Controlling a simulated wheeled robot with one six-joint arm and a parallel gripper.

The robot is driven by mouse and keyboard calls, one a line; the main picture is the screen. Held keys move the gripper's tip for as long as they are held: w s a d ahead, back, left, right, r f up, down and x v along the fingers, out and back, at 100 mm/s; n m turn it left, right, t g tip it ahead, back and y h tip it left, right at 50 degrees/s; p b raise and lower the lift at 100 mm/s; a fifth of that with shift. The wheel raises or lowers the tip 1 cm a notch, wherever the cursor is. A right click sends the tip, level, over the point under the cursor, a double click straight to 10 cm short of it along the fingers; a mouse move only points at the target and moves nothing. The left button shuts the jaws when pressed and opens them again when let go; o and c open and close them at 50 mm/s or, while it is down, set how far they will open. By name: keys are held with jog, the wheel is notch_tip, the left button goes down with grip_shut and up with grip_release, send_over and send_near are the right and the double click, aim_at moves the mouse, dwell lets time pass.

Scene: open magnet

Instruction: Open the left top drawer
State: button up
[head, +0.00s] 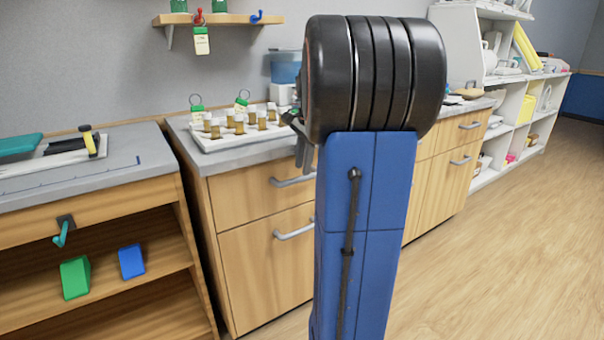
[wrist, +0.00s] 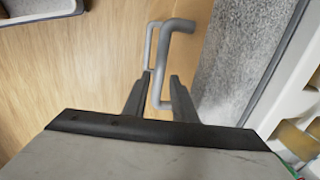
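The left top drawer (head: 240,199) is a wooden front under the grey counter in the head view, and it looks shut. Its silver bar handle (head: 290,182) is partly hidden by my blue arm. In the wrist view the handle (wrist: 164,50) stretches down between the two dark fingers of my gripper (wrist: 160,78). The fingers are apart, with the bar between their tips; I cannot tell whether they touch it. In the head view only a little of my gripper (head: 303,152) shows beside the black arm joint, just above the handle.
A lower drawer (head: 262,265) with a similar handle lies beneath. A white tray (head: 235,139) of small bottles stands on the counter (head: 185,125) above. An open wooden shelf unit with a green block (head: 75,278) and blue block (head: 131,262) is at left. Floor (head: 490,260) at right is clear.

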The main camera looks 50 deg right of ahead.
aim_at(302, 177)
jog(key=shift+w+f, duration=0.2)
jog(key=shift+f, duration=0.75)
jog(key=shift+w+f, duration=0.15)
jog(key=shift+f, duration=0.8)
